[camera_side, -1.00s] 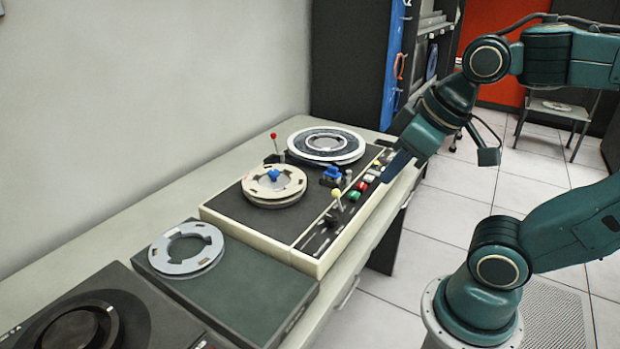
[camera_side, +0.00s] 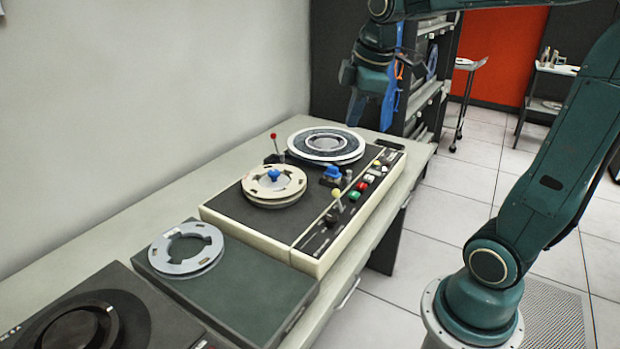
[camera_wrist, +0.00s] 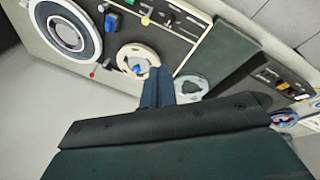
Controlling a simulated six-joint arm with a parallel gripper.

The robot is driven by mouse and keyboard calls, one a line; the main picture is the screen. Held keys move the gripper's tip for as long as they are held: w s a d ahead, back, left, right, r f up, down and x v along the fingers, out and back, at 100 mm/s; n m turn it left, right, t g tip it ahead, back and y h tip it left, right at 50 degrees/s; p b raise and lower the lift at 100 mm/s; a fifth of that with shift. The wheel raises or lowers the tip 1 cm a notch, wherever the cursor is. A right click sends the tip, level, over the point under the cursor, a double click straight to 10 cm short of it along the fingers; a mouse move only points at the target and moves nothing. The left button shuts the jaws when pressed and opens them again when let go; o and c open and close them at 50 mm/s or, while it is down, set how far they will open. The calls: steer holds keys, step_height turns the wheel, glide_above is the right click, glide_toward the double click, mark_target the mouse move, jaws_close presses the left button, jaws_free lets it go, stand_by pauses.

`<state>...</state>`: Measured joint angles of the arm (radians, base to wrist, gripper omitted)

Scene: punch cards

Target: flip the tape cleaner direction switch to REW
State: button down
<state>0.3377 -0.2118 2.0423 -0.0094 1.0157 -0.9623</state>
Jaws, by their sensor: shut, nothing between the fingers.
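The tape cleaner (camera_side: 318,228) is a cream and dark deck on the bench. A yellow-knobbed lever (camera_side: 336,194) stands on its front control strip, and a red-knobbed lever (camera_side: 275,141) stands at its back edge. I cannot read which lever is the direction switch, its labels or its position. In the wrist view the yellow knob (camera_wrist: 146,20) is near the top and the red knob (camera_wrist: 92,75) is left of my fingers. My gripper (camera_side: 353,113) is above the far end of the deck, apart from both levers. In the wrist view my gripper (camera_wrist: 158,72) is shut and empty.
A dark-and-white reel (camera_side: 326,143) and a cream reel (camera_side: 274,183) sit on the deck. A blue block (camera_side: 333,172) and several coloured buttons (camera_side: 361,187) are close to the yellow lever. A grey reel (camera_side: 187,250) lies nearer. A wall (camera_side: 150,100) runs behind the bench.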

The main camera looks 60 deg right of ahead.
steer(key=w+d+f+n+g, duration=0.1)
steer(key=w+d+f+n, duration=0.15)
steer(key=d, duration=0.45)
steer(key=w+d+f+n+g, duration=0.1)
steer(key=w+d+n, duration=0.25)
steer(key=d, duration=0.35)
steer(key=n+g+y, duration=0.1)
steer(key=n, duration=0.4)
glide_above(371, 171)
step_height(371, 171, down, 8)
steer(key=shift+f, duration=0.2)
steer(key=shift+a, duration=0.1)
step_height(371, 171, down, 14)
steer(key=shift+w+f, duration=0.1)
steer(key=shift+f, duration=0.15)
